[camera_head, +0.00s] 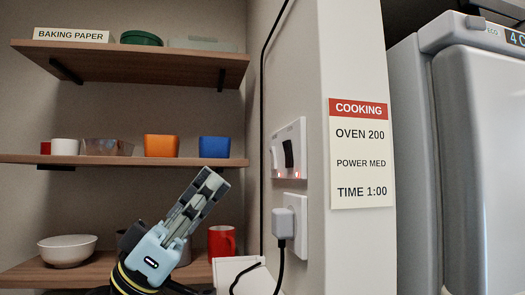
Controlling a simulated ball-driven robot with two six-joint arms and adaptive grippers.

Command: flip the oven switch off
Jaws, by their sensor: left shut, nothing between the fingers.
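A white double switch plate (290,150) is on the side wall, with a dark rocker (288,153) on its right half and a second rocker (274,158) on its left. A small red light glows under each. Labels on the plate are too small to read, so I cannot tell which rocker is the oven switch. My left gripper (211,181) is shut and empty, pointing up and to the right. In the picture it lies left of and a little below the plate, apart from it. My right gripper is out of view.
A white socket with a plug (284,223) and black cable sits below the plate. Shelves (115,161) at left hold bowls, boxes and a red mug (221,241) close to my gripper. A cooking card (360,152) hangs right of the plate, beside a grey appliance (480,160).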

